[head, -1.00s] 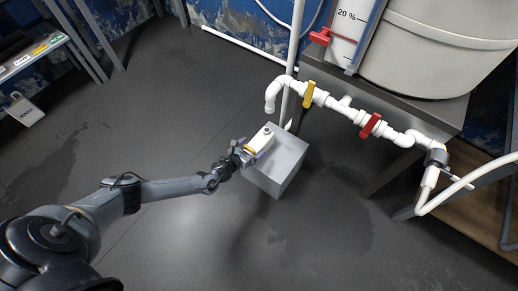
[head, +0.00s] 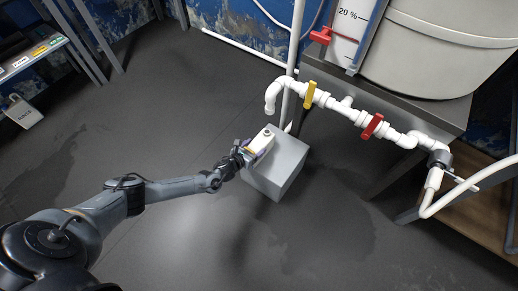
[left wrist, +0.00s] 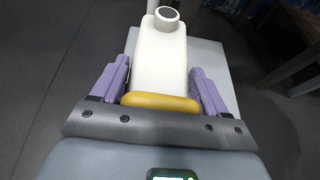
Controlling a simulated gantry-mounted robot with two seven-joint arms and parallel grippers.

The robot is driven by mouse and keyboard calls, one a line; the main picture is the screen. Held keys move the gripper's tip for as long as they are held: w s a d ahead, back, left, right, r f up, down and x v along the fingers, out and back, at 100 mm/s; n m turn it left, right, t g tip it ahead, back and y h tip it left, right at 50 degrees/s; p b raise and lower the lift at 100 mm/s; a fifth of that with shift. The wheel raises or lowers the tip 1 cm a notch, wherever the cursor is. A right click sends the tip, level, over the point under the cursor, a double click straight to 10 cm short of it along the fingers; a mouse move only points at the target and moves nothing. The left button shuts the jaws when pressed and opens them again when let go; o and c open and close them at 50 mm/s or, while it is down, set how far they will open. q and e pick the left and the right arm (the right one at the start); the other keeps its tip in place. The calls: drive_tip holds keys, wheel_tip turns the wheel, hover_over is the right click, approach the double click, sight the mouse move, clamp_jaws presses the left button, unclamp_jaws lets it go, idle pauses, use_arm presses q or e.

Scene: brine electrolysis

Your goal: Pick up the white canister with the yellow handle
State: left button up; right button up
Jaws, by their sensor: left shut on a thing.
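The white canister (head: 263,139) with its dark round mouth sits at the top of the grey block (head: 284,170). In the left wrist view the canister (left wrist: 160,60) lies lengthwise away from me, its neck at the far end. Its yellow handle (left wrist: 160,102) is at the near end, between the purple fingers of my left gripper (left wrist: 160,82). In the head view the left gripper (head: 247,153) is at the canister's near-left end, shut on it, and mostly hides the handle. I cannot tell any gap under the canister. My right gripper is not seen.
A white pipe with a downturned spout (head: 271,102) hangs just behind the block. It carries a yellow valve (head: 310,95) and a red valve (head: 371,127). A large tank (head: 440,50) stands at upper right. Open floor lies left and in front.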

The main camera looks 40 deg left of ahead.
use_arm(q)
clamp_jaws()
drive_tip(key=shift+r, duration=0.15)
